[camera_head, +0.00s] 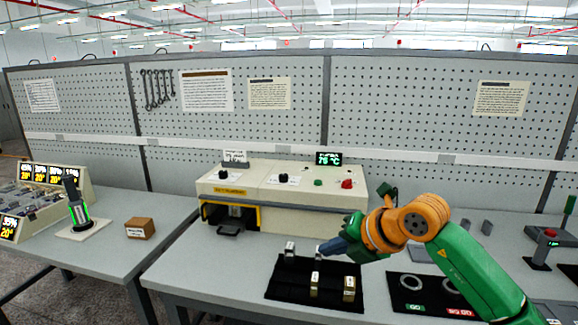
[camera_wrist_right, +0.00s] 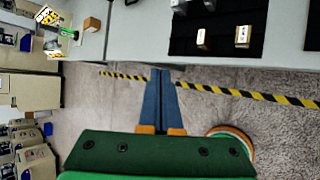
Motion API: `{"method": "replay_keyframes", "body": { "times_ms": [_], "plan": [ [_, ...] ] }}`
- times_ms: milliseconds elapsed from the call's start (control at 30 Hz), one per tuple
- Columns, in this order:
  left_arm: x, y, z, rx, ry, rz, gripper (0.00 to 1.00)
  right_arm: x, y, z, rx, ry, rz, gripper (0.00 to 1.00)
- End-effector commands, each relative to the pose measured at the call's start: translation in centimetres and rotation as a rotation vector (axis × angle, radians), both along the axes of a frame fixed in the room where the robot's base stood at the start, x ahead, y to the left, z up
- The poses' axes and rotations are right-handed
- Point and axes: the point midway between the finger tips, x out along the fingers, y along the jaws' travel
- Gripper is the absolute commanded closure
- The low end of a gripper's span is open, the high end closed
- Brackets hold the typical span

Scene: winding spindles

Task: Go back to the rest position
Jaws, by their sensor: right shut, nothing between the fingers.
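My right gripper (camera_head: 322,250) reaches in from the right over the black mat (camera_head: 330,297). Its dark blue fingers are shut with nothing between them, and it also shows in the right wrist view (camera_wrist_right: 160,72). Small metal blocks stand on the mat: a silver one (camera_head: 290,249) at the back left, a brass-coloured one (camera_head: 315,284) in front and another (camera_head: 349,289) at the front right. A further small piece is partly hidden behind the fingertips. My left gripper is not in view.
A cream machine (camera_head: 283,190) with knobs and a red button stands behind the mat. A second black mat (camera_head: 428,308) with rings lies to the right. A brown box (camera_head: 140,228) and a green-lit tool on a stand (camera_head: 79,212) are on the left table.

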Motion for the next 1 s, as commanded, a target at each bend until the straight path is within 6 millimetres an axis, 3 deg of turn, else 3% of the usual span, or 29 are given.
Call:
{"method": "replay_keyframes", "body": {
  "times_ms": [167, 300, 433, 567, 600, 733, 867, 1000],
  "plan": [
    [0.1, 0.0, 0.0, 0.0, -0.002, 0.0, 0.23, -0.8, 3.2, -3.0, 0.186, 0.088, 0.084, 1.0],
    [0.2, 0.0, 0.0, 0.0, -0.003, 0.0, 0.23, -1.6, 6.5, -6.0, 0.487, 0.191, 0.12, 1.0],
    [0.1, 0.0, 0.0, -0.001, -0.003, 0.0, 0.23, -1.2, 7.5, -9.4, 0.851, 0.282, 0.009, 1.0],
    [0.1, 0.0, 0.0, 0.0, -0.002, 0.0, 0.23, -0.1, 4.5, -16.8, 1.201, 0.364, -0.348, 1.0],
    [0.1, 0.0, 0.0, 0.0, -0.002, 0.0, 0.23, -0.2, 3.0, -19.7, 1.267, 0.385, -0.48, 1.0],
    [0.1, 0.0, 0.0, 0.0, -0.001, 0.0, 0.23, -3.0, -1.8, -29.7, 1.36, 0.448, -0.906, 1.0],
    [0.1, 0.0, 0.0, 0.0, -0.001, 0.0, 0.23, -8.8, -5.7, -38.7, 1.331, 0.516, -1.288, 1.0],
    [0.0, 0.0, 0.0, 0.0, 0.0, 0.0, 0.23, -17.8, -8.7, -46.8, 1.217, 0.6, -1.657, 1.0]
  ]
}}
